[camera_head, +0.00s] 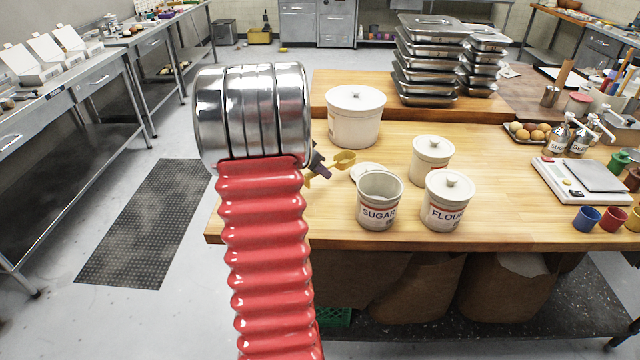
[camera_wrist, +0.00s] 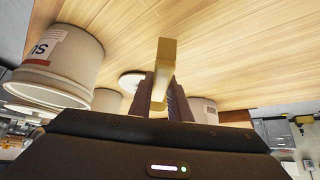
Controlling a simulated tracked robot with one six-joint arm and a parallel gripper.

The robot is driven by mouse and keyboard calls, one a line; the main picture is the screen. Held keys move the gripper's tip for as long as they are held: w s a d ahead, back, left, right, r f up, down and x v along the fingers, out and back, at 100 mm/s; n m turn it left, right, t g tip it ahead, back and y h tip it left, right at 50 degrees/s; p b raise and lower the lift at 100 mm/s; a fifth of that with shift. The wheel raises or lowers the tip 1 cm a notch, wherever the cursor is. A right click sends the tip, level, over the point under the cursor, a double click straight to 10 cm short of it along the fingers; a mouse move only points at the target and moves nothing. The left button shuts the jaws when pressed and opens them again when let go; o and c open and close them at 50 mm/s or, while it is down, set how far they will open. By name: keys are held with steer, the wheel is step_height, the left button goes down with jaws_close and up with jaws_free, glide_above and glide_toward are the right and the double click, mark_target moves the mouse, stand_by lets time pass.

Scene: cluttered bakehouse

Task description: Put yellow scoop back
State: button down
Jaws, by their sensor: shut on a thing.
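The yellow scoop (camera_head: 344,160) is above the wooden table, left of and behind the open sugar canister (camera_head: 379,212). My gripper (camera_head: 319,165) is shut on the scoop, mostly hidden behind my own arm in the head view. In the wrist view my gripper (camera_wrist: 163,98) has its two dark fingers on either side of the scoop's handle (camera_wrist: 167,55). The sugar canister (camera_wrist: 68,62) stands at the left there. It has no lid on. A pale round lid (camera_head: 364,170) lies behind it, also visible in the wrist view (camera_wrist: 130,80).
The lidded flour canister (camera_head: 447,205) stands right of the sugar canister, with another lidded canister (camera_head: 431,160) behind. A large white crock (camera_head: 355,118) stands farther back. A scale (camera_head: 580,180) and small cups are at the right. The table's front left is bare.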

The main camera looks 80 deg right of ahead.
steer(key=shift+f, duration=1.85)
steer(key=shift+f, duration=0.4)
steer(key=c, duration=1.7)
jaws_free()
steer(key=shift+o, duration=0.2)
steer(key=shift+r, duration=0.45)
steer(key=v, duration=1.2)
